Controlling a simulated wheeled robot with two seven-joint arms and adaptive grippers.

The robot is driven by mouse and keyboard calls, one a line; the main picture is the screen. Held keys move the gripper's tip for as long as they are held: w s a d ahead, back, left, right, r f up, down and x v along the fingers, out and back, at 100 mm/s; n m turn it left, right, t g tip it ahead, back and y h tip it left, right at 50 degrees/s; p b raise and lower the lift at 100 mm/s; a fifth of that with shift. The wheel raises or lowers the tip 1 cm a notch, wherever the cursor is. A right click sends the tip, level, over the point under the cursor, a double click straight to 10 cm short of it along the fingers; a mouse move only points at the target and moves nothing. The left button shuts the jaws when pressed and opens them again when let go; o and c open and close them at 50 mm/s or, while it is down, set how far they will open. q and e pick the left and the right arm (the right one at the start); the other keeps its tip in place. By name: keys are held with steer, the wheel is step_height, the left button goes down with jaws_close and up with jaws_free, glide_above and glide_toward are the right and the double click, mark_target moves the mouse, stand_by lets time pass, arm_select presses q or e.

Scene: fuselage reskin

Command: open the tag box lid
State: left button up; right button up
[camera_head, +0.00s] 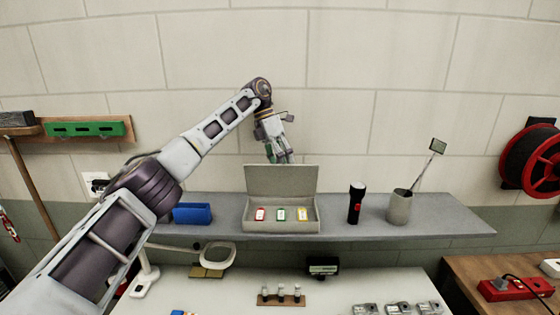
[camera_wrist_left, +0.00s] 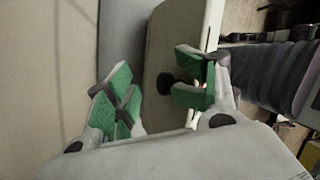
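The tag box (camera_head: 282,226) sits on the grey wall shelf, and its lid (camera_head: 281,181) stands raised at the back. Red, green and yellow tags (camera_head: 281,214) show inside it. My left gripper (camera_head: 281,157) is just above and behind the lid's top edge; I cannot tell if it touches. In the left wrist view the green-padded fingers of my left gripper (camera_wrist_left: 160,92) are spread apart, with a pale panel (camera_wrist_left: 160,50), probably the lid, between or beyond them. Nothing is seen held. My right gripper is not in view.
The shelf (camera_head: 445,222) also carries a blue bin (camera_head: 192,213) on the left, a black flashlight (camera_head: 355,204) and a grey cup (camera_head: 399,208) with a mirror tool on the right. The wall is close behind. A lower table (camera_head: 340,286) holds several small parts.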

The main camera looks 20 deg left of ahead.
arm_select(q)
steer(key=shift+w+a+f, duration=0.1)
steer(key=shift+a+f, duration=0.15)
steer(key=shift+f, duration=0.1)
step_height(320, 180, up, 10)
steer(key=shift+d+r, duration=0.25)
stand_by(0.7)
stand_by(0.3)
stand_by(0.4)
